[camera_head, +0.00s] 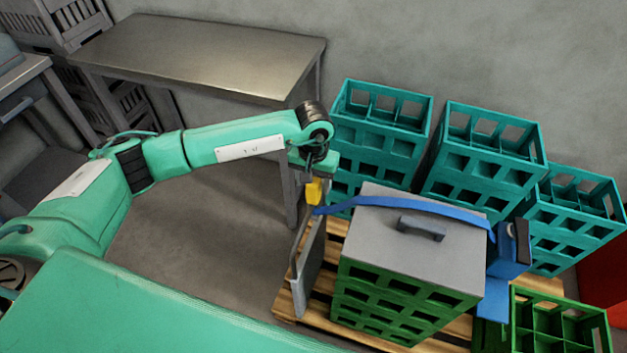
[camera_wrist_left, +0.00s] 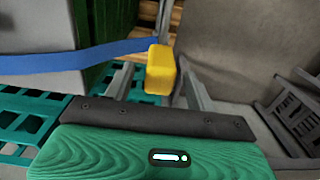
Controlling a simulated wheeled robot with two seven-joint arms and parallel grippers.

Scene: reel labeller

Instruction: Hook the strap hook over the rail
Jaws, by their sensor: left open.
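The yellow strap hook (camera_head: 314,191) is at the left end of the blue strap (camera_head: 405,204), by the upper part of the grey rail (camera_head: 293,262) at the pallet's left side. I cannot tell whether it is seated over the rail. My left gripper (camera_head: 317,172) is just above the hook. In the left wrist view, its two fingers (camera_wrist_left: 157,75) are apart, with the yellow hook (camera_wrist_left: 160,66) between them, and a gap shows on the hook's right. The strap (camera_wrist_left: 75,60) reaches the hook from the left. My right gripper is not in view.
A grey lid (camera_head: 415,244) with a dark handle covers a green crate stack (camera_head: 395,305) on a wooden pallet (camera_head: 290,304). A blue device (camera_head: 510,250) is at the strap's right end. Teal crates (camera_head: 385,140) stand behind. A metal table (camera_head: 200,55) is at the back left.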

